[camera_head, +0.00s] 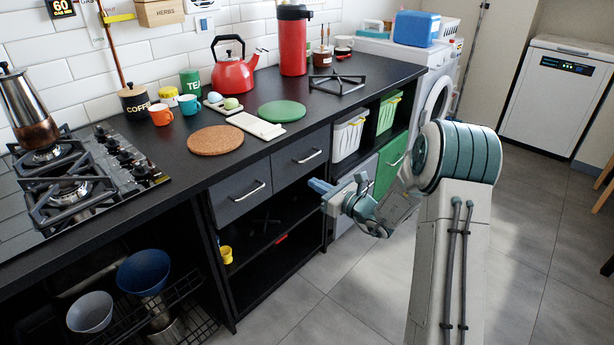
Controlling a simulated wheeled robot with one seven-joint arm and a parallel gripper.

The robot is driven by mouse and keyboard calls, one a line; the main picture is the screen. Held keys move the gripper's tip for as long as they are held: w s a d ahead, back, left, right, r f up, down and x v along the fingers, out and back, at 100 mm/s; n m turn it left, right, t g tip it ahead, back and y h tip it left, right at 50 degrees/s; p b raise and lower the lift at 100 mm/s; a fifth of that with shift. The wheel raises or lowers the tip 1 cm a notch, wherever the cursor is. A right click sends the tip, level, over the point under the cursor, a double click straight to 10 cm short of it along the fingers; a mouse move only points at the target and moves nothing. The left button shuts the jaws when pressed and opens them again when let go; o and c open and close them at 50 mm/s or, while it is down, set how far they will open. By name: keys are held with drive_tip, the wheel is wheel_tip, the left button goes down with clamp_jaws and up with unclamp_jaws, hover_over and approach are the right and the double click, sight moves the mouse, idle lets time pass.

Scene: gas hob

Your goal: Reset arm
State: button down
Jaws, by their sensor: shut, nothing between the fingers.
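My gripper (322,196) is at the end of my folded arm, in front of the counter's lower cabinets and below the counter top. It points left toward the open shelves under the drawers. It is shut and holds nothing. My arm stands to the right, over the floor. The gripper appears apart from the cabinet front, but the exact gap is hard to tell.
The black counter (240,172) carries a gas hob (75,185) with a moka pot (28,112), a red kettle (233,72) and a red flask (293,42). Drawers (240,197) are closed.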

drive_tip(key=s+a+r+n+g+p, duration=0.4)
drive_tip(key=s+r+n+g+p, duration=0.25)
drive_tip(key=s+r, duration=0.3)
drive_tip(key=s+a+r+n+g+p, duration=0.45)
drive_tip(key=s+r+n, duration=0.35)
drive_tip(key=s, duration=0.3)
drive_tip(key=s+d+r+n+h+p, duration=1.2)
drive_tip(key=s+d+r+p, duration=0.2)
drive_tip(key=s, duration=0.2)
drive_tip(key=shift+s+d+r+n+t, duration=0.2)
drive_tip(key=shift+s+r+n+t, duration=0.05)
drive_tip(key=shift+n+t, duration=0.1)
